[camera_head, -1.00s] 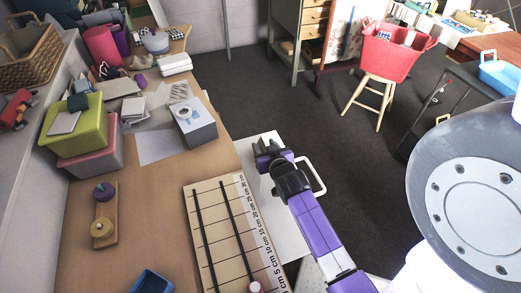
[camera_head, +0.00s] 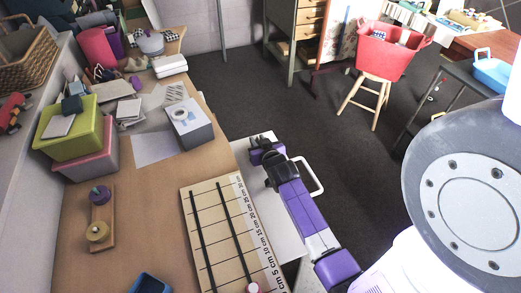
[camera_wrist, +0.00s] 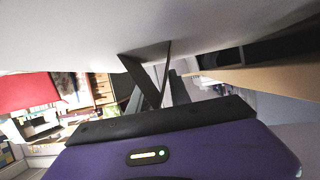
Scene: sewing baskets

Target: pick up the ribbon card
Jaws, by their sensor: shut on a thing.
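My gripper (camera_head: 258,150) is at the end of my purple and black arm, over the pale white surface beside the brown table's right edge. In the wrist view (camera_wrist: 158,85) its dark fingers converge close to a broad pale surface. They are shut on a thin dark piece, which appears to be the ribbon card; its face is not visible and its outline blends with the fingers. In the head view the fingers and arm hide what is held.
A ruled cutting board (camera_head: 222,235) lies on the table (camera_head: 140,235) left of my arm. A grey box (camera_head: 195,137) stands behind it. The white surface (camera_head: 290,235) has a raised handle (camera_head: 315,178). A red tub (camera_head: 385,55) sits on a stool. Dark floor (camera_head: 300,100) is open beyond.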

